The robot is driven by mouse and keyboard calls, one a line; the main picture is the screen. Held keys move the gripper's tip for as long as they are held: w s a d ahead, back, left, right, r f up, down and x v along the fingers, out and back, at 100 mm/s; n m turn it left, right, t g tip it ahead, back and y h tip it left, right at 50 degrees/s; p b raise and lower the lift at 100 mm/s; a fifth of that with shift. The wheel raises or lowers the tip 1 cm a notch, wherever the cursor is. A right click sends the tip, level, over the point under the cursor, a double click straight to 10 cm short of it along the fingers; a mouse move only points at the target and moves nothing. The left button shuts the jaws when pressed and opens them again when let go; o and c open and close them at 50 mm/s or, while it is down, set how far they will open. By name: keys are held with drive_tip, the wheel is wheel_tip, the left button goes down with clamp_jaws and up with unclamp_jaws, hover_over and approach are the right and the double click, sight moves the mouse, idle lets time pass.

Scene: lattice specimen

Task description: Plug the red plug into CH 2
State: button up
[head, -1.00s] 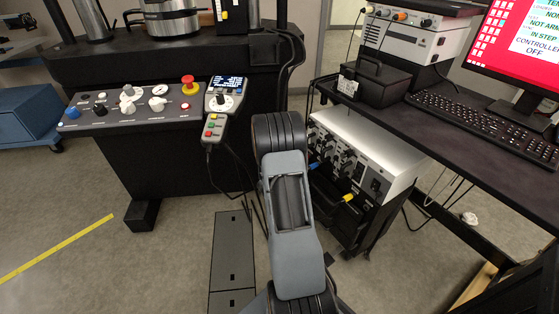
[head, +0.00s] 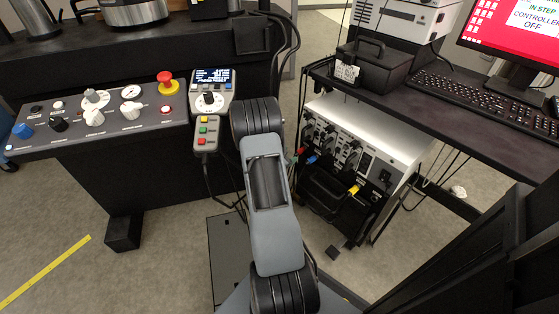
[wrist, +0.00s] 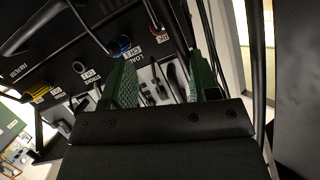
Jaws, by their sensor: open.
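The white-and-black instrument box (head: 390,135) stands on the lower shelf under the desk. A small red plug or fitting (head: 302,151) shows at the left of its front, partly behind my arm. In the wrist view the dark panel (wrist: 75,40) appears upside down, with small white labels and round sockets. One label (wrist: 88,75) seems to start with CH, but its number is too small to read surely. My gripper (wrist: 160,75) is open, with green pads and nothing clearly between them, close to the panel.
A blue plug (head: 312,159) and a yellow plug (head: 354,189) sit on the box front. A blue ring (wrist: 124,43) and a yellow plug (wrist: 40,93) show in the wrist view. The desk (head: 460,120) overhangs the box. The control console (head: 95,120) stands at left.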

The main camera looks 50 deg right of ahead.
sight(298, 152)
drive_tip(key=b+x, duration=0.2)
drive_tip(key=x, duration=0.6)
drive_tip(key=shift+d, duration=0.1)
drive_tip(key=c, duration=1)
drive_tip(key=shift+o, duration=0.2)
